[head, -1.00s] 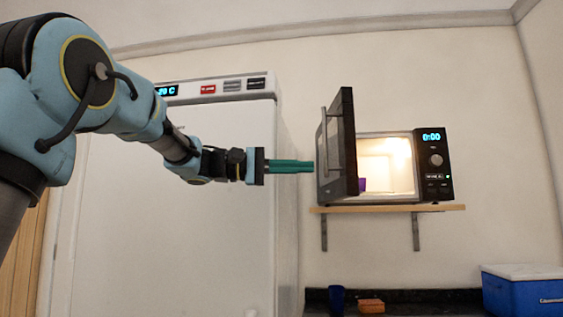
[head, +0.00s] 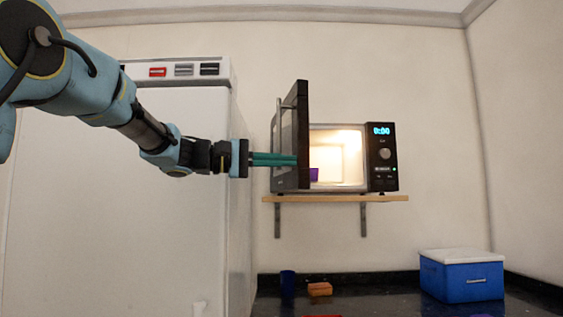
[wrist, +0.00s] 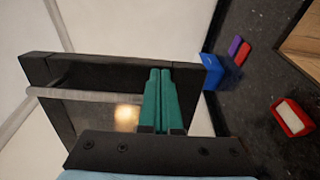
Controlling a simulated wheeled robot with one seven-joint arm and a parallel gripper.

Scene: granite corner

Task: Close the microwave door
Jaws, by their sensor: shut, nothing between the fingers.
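The microwave (head: 382,160) sits on a wooden wall shelf, its interior lit and its display on. Its dark door (head: 303,135) is hinged at the left and stands open, swung out toward me. A purple thing (head: 314,174) shows inside, partly hidden by the door. My gripper (head: 296,160) has green fingers, shut and empty. The fingertips overlap the door's face in the head view; whether they touch it I cannot tell. In the wrist view the fingers (wrist: 160,75) lie in front of the door (wrist: 100,70), with its handle bar (wrist: 85,94) to their left.
The shelf (head: 390,198) has brackets below it. A tall white fridge (head: 120,200) stands at left, close to my arm. A dark counter below holds a blue cooler (head: 462,277), a blue cup (head: 287,284) and an orange block (head: 320,289). The wall right of the microwave is clear.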

